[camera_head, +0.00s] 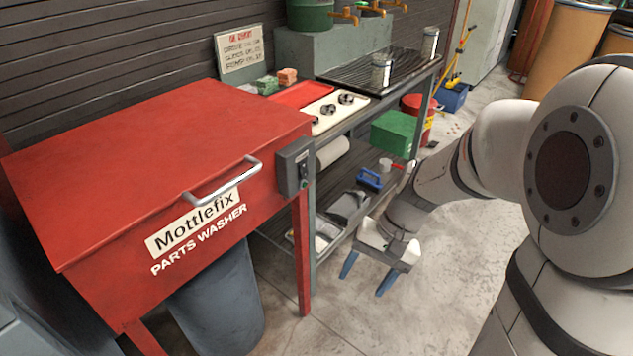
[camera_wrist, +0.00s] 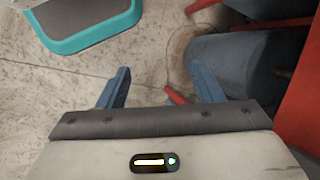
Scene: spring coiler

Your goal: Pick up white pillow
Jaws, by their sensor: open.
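I cannot make out a white pillow in either view. A white roll (camera_head: 333,152) hangs or lies under the tabletop beside the red parts washer, and a small pale item (camera_head: 320,243) lies at the near end of the lower shelf; I cannot tell what the pale item is. My gripper (camera_head: 366,276) points down in front of the shelf, above the concrete floor. In the wrist view my gripper (camera_wrist: 161,84) has its two blue fingers wide apart, with nothing held between them.
The red parts washer (camera_head: 140,140) stands at left, with a grey bin (camera_head: 222,305) below it. The lower shelf (camera_head: 275,232) holds several items, including a blue-handled one (camera_head: 369,179). A teal-edged object (camera_wrist: 95,38) shows in the wrist view. Floor (camera_head: 430,310) at right is clear.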

